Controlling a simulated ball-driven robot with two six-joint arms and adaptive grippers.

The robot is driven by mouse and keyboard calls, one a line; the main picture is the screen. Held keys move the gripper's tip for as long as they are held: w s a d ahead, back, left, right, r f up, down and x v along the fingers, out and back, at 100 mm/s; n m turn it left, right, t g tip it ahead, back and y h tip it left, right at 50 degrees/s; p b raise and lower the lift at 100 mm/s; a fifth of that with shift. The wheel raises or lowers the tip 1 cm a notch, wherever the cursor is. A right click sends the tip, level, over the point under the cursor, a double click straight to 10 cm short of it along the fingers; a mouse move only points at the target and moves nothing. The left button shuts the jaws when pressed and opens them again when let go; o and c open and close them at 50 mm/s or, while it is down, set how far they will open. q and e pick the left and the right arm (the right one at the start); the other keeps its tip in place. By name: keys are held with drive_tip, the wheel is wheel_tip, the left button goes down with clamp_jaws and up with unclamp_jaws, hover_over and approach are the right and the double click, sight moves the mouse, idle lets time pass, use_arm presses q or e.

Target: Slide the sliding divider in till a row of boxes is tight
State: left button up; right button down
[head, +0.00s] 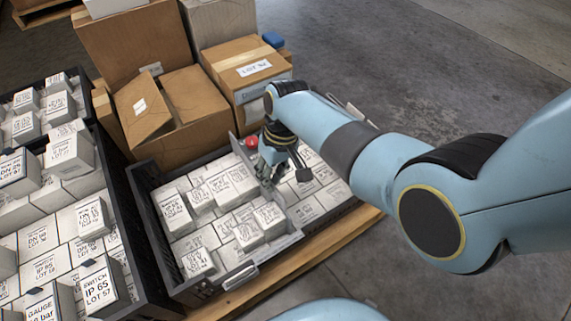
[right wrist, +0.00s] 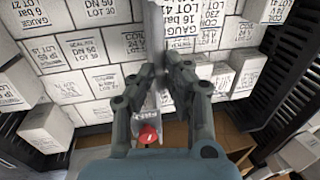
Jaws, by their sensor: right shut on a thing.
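The sliding divider (head: 238,150) is a thin grey plate standing across the open black crate (head: 143,190); a red knob (head: 251,142) sits near its far end. In the right wrist view the divider (right wrist: 156,28) runs up the middle, with the red knob (right wrist: 149,134) low between the fingers. My right gripper (head: 272,172) reaches down into the crate and is shut on the divider; its fingers also show in the wrist view (right wrist: 158,85). White labelled boxes (head: 228,185) lie left of the divider, more boxes (head: 322,172) right of it. My gripper hides part of the divider. My left gripper is out of view.
A second black crate (head: 108,185) full of white boxes stands close on the left. Cardboard boxes (head: 135,45), one with open flaps, and a taped carton (head: 245,70) stand behind. The crate rests on a wooden pallet (head: 300,262). Concrete floor (head: 345,45) is clear at the back right.

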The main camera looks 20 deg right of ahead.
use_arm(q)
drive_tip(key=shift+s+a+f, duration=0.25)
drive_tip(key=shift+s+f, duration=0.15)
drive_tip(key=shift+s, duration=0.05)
use_arm(e)
drive_tip(key=shift+s+a, duration=0.15)
drive_tip(key=shift+a, duration=0.8)
drive_tip(key=shift+s+a, duration=0.15)
drive_tip(key=shift+a, duration=0.75)
drive_tip(key=c, duration=1.4)
unclamp_jaws()
drive_tip(key=r, duration=0.4)
drive_tip(key=d+r, duration=0.1)
drive_tip(key=r, duration=0.2)
drive_tip(key=d+r, duration=0.1)
drive_tip(key=r, duration=0.3)
drive_tip(key=shift+w+d+r, duration=0.2)
drive_tip(key=shift+r, duration=0.15)
